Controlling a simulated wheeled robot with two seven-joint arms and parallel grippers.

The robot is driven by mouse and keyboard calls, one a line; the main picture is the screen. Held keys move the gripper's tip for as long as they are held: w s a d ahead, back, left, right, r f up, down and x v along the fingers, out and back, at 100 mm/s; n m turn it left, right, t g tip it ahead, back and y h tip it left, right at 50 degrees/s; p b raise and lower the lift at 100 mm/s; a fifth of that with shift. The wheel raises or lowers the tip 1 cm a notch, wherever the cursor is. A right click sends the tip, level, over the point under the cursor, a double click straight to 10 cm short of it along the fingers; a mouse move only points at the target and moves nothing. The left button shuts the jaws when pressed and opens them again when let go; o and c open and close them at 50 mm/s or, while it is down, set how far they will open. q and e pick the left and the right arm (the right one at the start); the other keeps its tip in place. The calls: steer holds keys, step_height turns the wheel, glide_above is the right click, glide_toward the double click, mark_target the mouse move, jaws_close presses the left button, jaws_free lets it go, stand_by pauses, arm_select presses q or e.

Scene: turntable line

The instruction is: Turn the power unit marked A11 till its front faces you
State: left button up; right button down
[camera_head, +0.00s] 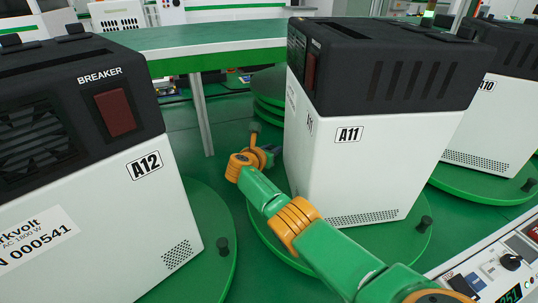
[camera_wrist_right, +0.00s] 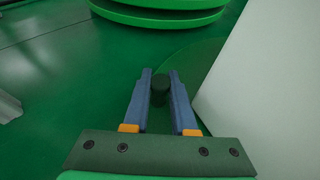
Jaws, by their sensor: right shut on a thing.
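The power unit marked A11 (camera_head: 375,165) has a white body and a black vented top. It stands upright on a round green turntable (camera_head: 385,242). Its broad vented side faces me. The face with the red switch (camera_head: 310,72) points left and shows only as a narrow strip. My right gripper (camera_head: 270,152) is at the left of the unit, low by the turntable. In the right wrist view its two blue fingers (camera_wrist_right: 160,78) are shut on a dark upright peg (camera_wrist_right: 160,90). The unit's pale wall (camera_wrist_right: 265,85) is close on the right there. My left gripper is out of view.
Unit A12 (camera_head: 150,210) stands close on the left on its own turntable (camera_head: 213,240). Unit A10 (camera_head: 480,125) is behind at right. A dark peg (camera_head: 423,223) stands on A11's turntable. A control panel (camera_head: 500,270) lies at lower right. A green-topped table (camera_head: 200,38) is behind.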

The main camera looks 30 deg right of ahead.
steer(key=shift+d, duration=0.3)
steer(key=c, duration=0.7)
jaws_free()
steer(key=shift+d+f, duration=0.1)
steer(key=s+a+r+p, duration=0.1)
steer(key=a+r+p, duration=0.1)
steer(key=p, duration=0.2)
steer(key=shift+s, duration=0.1)
steer(key=p+v, duration=0.2)
steer(key=v, duration=0.1)
steer(key=shift+s+a+f, duration=0.15)
steer(key=shift+a, duration=0.15)
steer(key=shift+s+a, duration=0.2)
steer(key=shift+a, duration=0.15)
